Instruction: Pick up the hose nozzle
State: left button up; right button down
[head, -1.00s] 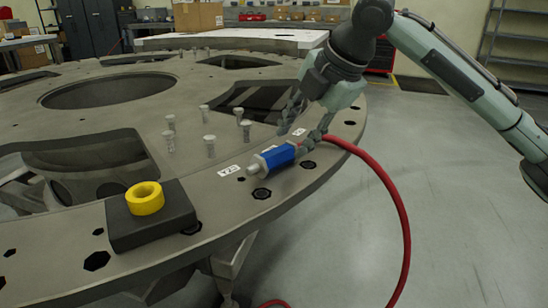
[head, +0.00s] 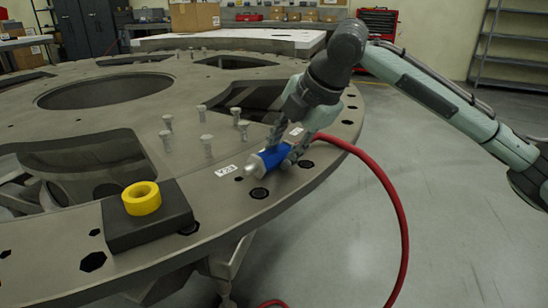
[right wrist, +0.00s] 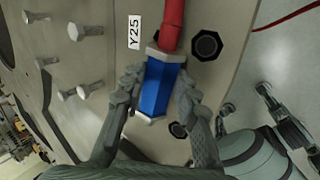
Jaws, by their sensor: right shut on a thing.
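The hose nozzle (head: 273,157) has a blue body with a pale grey tip pointing left and a red hose from its rear end. It lies on, or just over, the turret plate (head: 232,190) near the outer edge. My right gripper (head: 283,151) comes down on it from above, with a finger on each side of the blue body. In the right wrist view the nozzle (right wrist: 159,86) sits between the two fingers (right wrist: 158,95), which are shut on it.
A black block (head: 150,232) with a yellow ring (head: 141,198) stands left of the nozzle on the plate. Several upright bolts (head: 206,146) stand behind it. The red hose (head: 396,200) hangs over the plate's edge to the floor. The plate has large openings.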

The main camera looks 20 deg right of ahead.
aim_at(281, 153)
jog(key=shift+r, duration=0.5)
jog(key=r, duration=0.3)
jog(key=shift+s+a+r, duration=0.1)
jog(key=shift+a+r, duration=0.1)
jog(key=shift+r, duration=0.15)
pick_arm(q)
jog(key=shift+s+f+p, duration=0.2)
jog(key=shift+f+p, duration=0.3)
jog(key=shift+f, duration=0.75)
pick_arm(e)
jog(key=s+a+r, duration=0.6)
jog(key=s+a, duration=0.1)
jog(key=s, duration=0.1)
jog(key=shift+s+a+r, duration=0.2)
jog(key=shift+s, duration=0.05)
pick_arm(q)
jog(key=shift+w+r, duration=0.1)
jog(key=shift+w, duration=0.05)
